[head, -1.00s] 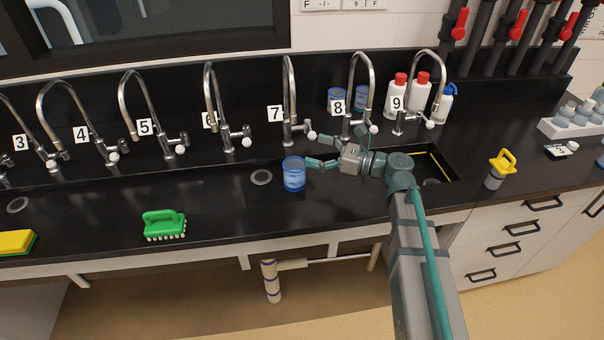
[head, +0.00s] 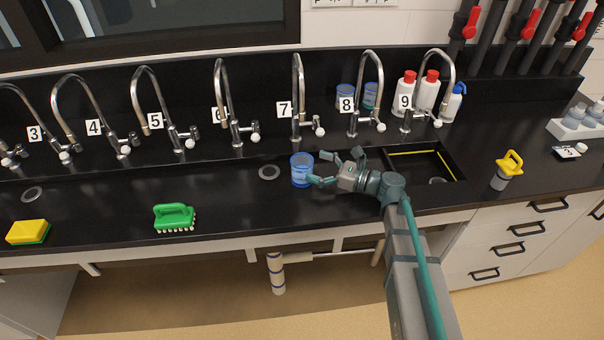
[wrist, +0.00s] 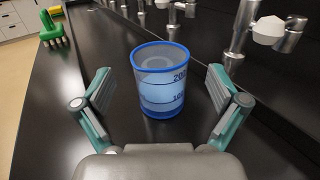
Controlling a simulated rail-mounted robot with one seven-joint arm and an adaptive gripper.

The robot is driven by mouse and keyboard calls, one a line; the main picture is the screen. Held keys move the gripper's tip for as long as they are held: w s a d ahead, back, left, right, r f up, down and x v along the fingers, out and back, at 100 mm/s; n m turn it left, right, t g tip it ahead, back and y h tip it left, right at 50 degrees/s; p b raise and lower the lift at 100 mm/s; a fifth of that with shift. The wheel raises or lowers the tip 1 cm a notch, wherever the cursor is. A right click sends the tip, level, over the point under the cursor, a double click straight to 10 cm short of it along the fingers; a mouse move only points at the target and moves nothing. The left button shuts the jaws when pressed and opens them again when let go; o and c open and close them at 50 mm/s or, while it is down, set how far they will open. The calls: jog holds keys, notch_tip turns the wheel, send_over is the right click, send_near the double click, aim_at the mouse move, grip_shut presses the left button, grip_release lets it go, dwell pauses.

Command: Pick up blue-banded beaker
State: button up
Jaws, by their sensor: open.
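The blue-banded beaker (head: 301,171) stands upright on the black bench, just right of a round drain in the head view. It is clear with a blue rim, a blue base band and bluish contents. In the wrist view the beaker (wrist: 160,80) is centred ahead, with graduation marks showing. My gripper (head: 334,168) is open just right of the beaker in the head view. In the wrist view its two teal fingers (wrist: 160,98) are spread wide, one to each side of the beaker's near side. I see gaps between the fingers and the beaker, and nothing is held.
Numbered taps (head: 298,100) line the back of the bench. A sink (head: 425,165) lies to the right, with a yellow-handled item (head: 507,170) beyond it. Two other blue beakers (head: 345,96) stand behind tap 8. A green brush (head: 175,218) and a yellow sponge (head: 28,231) lie left.

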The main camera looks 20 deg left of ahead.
aim_at(293, 158)
jog(key=a, duration=0.1)
jog(key=a+p, duration=0.1)
jog(key=a, duration=0.3)
jog(key=shift+w, duration=0.25)
grip_shut()
jog(key=shift+r, duration=0.35)
dwell(0.3)
